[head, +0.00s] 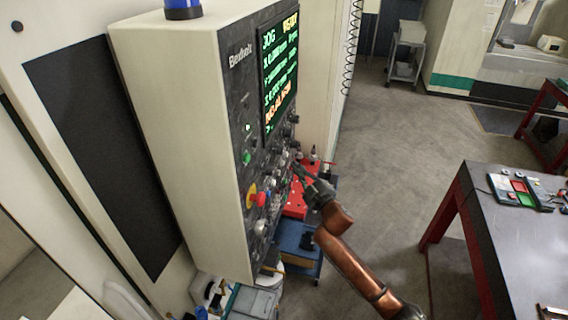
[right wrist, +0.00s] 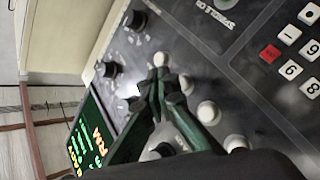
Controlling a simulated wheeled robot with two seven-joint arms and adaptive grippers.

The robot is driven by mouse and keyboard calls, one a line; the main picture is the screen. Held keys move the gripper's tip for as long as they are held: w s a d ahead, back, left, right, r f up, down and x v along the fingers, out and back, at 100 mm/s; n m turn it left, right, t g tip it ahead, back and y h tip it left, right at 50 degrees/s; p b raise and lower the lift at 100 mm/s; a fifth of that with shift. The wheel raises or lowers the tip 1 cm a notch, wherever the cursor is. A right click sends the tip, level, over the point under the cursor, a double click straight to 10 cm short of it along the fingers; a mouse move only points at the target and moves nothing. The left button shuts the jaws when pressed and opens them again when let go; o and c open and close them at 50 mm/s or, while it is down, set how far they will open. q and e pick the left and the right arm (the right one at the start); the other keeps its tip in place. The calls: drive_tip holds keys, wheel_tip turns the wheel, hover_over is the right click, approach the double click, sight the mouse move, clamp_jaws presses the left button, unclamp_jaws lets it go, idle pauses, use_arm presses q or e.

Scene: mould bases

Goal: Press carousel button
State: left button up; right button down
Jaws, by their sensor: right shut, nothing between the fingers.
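A machine control panel (head: 262,150) stands on the side of a cream cabinet. It has a lit green-and-yellow screen (head: 280,75) and rows of knobs and buttons below. My right gripper (head: 299,172) is shut and empty, with its fingertips close to the panel's lower right part. In the right wrist view the shut fingertips (right wrist: 160,68) are over a row of pale round buttons, including one white button (right wrist: 208,112) beside the fingers. Part of the row is hidden behind the fingers. I cannot tell whether the tips touch a button, or which one is the carousel button. My left gripper is out of view.
Black knobs (right wrist: 108,70) and a number keypad (right wrist: 295,65) flank the buttons. A red emergency knob (head: 259,199) sticks out lower on the panel. Red and blue bins (head: 297,240) stand behind my right arm. A dark table (head: 500,235) is at right, with open floor between.

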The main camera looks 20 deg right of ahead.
drive_tip(key=s+d+p, duration=0.1)
drive_tip(key=s+d, duration=0.1)
drive_tip(key=d, duration=0.1)
drive_tip(key=shift+s, duration=0.15)
idle(3.1)
drive_tip(key=d+m, duration=0.1)
drive_tip(key=m, duration=0.4)
drive_tip(key=s+d+m+b, duration=0.1)
drive_tip(key=m, duration=0.5)
drive_tip(key=s+d+m, duration=0.1)
drive_tip(key=m, duration=0.5)
drive_tip(key=shift+s+t+y+b, duration=0.15)
drive_tip(key=shift+t+y+b, duration=0.15)
drive_tip(key=shift+t, duration=0.1)
drive_tip(key=w+a+b, duration=0.2)
drive_tip(key=w+a, duration=0.3)
drive_tip(key=a, duration=0.2)
drive_tip(key=shift+w, duration=0.2)
